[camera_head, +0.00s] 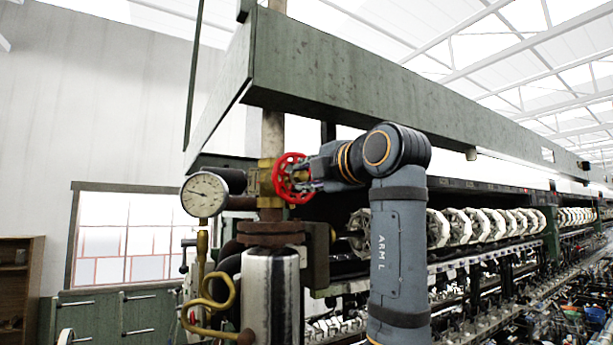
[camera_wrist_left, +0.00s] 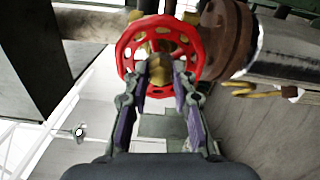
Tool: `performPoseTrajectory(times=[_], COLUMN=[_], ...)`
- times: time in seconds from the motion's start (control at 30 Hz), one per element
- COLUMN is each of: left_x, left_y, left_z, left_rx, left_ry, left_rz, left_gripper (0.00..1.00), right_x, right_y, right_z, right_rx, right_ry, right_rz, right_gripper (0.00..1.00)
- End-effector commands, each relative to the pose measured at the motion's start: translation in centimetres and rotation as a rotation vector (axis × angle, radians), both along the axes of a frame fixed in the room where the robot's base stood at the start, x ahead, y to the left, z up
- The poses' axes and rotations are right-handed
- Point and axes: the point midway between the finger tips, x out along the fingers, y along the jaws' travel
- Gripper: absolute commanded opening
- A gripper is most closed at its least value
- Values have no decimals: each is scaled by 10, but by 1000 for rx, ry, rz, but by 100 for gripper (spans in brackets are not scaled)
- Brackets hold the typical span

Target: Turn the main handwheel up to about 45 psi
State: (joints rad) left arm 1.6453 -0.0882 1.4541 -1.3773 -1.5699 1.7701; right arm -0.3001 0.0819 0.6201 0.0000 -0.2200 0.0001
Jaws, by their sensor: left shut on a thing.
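The main handwheel (camera_head: 279,179) is red with a spoked rim and sits on a brass valve on the vertical pipe. It fills the top middle of the left wrist view (camera_wrist_left: 127,50), where its brass hub shows. My left gripper (camera_head: 304,182) reaches it from the right and is shut on it. In the left wrist view the fingertips (camera_wrist_left: 161,76) lie at the lower part of the wheel, on both sides of the brass centre. The round pressure gauge (camera_head: 204,195) has a white dial with a dark needle; its figures are too small to read. My right gripper is in neither view.
A brown flange (camera_head: 271,232) and a shiny metal cylinder (camera_head: 271,295) stand below the valve. A curled brass pipe (camera_head: 214,307) runs beneath the gauge. A green beam (camera_head: 400,90) crosses above. A row of white reels (camera_head: 480,224) extends right, behind my left arm.

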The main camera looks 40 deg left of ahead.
Motion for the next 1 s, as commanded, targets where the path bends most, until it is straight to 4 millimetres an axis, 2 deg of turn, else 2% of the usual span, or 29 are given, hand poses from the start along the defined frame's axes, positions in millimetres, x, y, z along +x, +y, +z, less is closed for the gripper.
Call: performPoseTrajectory(times=[0.5,0.63,0.83,0.87,0.97,1.0], left_x=[0,0,0,0,0,0], left_y=[0,0,0,0,0,0], left_z=[1,1,2,2,1,1], left_rx=[-191,-214,-216,-216,-216,-216], left_ry=[-672,-752,-760,-760,-759,-758], left_rz=[-3,-3,-3,-3,-3,-2], left_gripper=[0,0,0,28,41,42], right_x=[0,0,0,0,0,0], right_y=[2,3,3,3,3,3], right_z=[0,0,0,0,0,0], right_rx=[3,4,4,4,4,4], right_ry=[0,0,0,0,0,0], right_rz=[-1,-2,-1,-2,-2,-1], right_gripper=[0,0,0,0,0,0])
